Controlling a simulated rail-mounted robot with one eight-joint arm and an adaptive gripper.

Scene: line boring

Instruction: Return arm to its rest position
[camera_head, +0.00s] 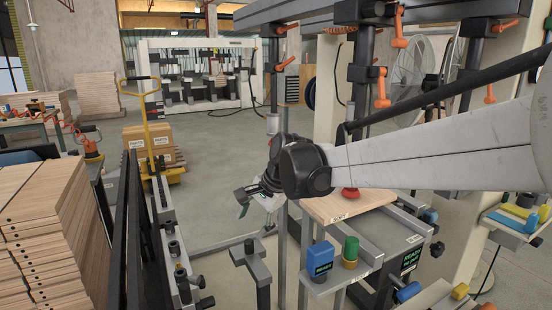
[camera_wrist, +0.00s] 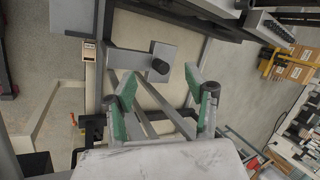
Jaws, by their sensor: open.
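My gripper (camera_wrist: 163,105) shows in the wrist view with its two green-padded fingers spread apart and nothing between them. In the head view my arm reaches in from the right, and my gripper (camera_head: 258,197) hangs at its end, left of a wooden board. The grey metal frame and floor show beyond the fingers in the wrist view. The fingertips are small and partly unclear in the head view.
The wooden board (camera_head: 345,203) lies on the machine under my arm. A blue device (camera_head: 320,258) and a green-capped container (camera_head: 350,251) stand on a small shelf in front. Stacked planks (camera_head: 45,235) fill the left. A yellow pallet truck (camera_head: 147,125) with boxes (camera_head: 150,142) stands behind; open floor lies beyond.

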